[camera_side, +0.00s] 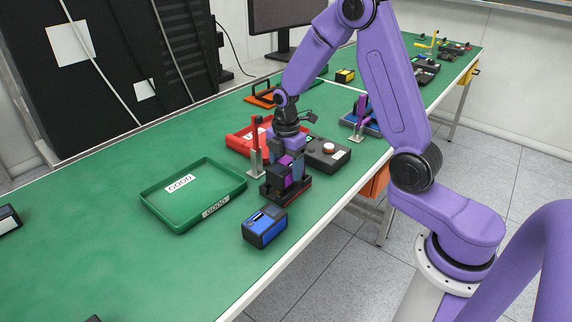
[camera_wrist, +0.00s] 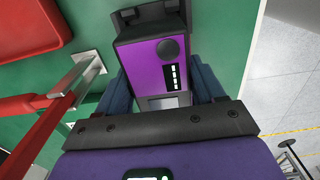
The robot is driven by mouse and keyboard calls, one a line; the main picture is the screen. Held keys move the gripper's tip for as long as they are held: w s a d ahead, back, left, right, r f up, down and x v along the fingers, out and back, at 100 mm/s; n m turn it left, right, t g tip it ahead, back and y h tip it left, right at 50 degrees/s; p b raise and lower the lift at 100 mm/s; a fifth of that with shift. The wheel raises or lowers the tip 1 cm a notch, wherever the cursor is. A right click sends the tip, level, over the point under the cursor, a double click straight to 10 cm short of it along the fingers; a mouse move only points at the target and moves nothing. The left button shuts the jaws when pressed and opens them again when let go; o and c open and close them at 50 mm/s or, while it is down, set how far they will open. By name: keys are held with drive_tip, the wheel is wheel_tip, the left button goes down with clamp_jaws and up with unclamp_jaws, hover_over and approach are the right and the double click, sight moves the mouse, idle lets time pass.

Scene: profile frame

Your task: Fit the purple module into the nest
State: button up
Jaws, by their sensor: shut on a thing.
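The purple module (camera_side: 289,181) is a small dark block with a purple face. In the wrist view its purple face (camera_wrist: 150,66), with a round dark knob and a white-marked strip, sits between my blue fingers. My gripper (camera_side: 287,163) points down and is shut on the module. The nest seems to be the black fixture with a reddish base edge (camera_side: 292,198) under my gripper. The module is at or just above it, and my gripper hides part of both. I cannot tell whether the module is seated.
A red lever (camera_side: 256,132) on a metal bracket (camera_side: 255,163) stands close left of my gripper. A green tray (camera_side: 181,210) lies left, a blue module (camera_side: 265,228) in front. A red tray (camera_side: 238,141) and a grey button box (camera_side: 327,154) are behind.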

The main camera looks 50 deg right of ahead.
sight(287, 164)
drive_tip(key=shift+f, duration=1.1)
drive_tip(key=o, duration=1.4)
drive_tip(key=shift+c, duration=0.2)
drive_tip(key=shift+w, duration=0.1)
drive_tip(key=shift+w+r, duration=0.1)
drive_tip(key=shift+r, duration=0.1)
wheel_tip(287, 164, up, 17)
drive_tip(key=shift+s, duration=0.3)
